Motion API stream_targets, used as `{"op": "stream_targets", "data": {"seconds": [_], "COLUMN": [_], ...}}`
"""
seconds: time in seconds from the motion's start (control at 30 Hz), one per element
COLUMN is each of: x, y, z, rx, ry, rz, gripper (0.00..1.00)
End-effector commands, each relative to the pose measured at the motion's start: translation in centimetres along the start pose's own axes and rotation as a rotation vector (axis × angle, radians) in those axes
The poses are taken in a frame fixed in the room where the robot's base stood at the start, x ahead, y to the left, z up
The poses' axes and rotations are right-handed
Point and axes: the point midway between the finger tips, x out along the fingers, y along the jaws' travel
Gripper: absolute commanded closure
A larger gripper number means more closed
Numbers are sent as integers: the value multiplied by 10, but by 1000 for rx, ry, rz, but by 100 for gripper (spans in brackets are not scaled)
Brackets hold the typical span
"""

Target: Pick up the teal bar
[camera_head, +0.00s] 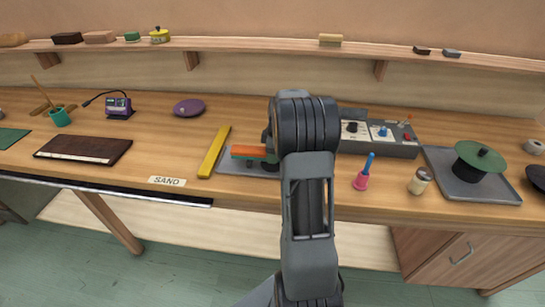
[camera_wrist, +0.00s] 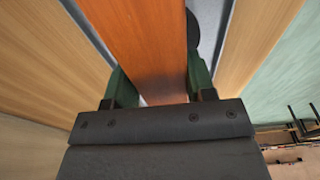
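No separate teal bar stands out clearly. A pale sliver shows left of the bar.
A yellow bar (camera_head: 214,152) lies left of the tray. A purple dish (camera_head: 189,107) lies behind.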

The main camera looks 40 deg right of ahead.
Motion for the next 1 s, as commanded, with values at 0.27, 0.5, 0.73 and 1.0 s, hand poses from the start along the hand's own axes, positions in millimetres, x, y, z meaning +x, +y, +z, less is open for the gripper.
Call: {"op": "stream_targets", "data": {"seconds": [0.27, 0.5, 0.73, 1.0], "x": [0, -1, -10, -40], "y": [0, 0, 1, -4], "z": [0, 0, -1, 0], "rx": [0, 0, 0, 1], "ry": [0, 0, 1, 1], "rz": [1, 2, 5, 6], "gripper": [77, 81, 81, 81]}}
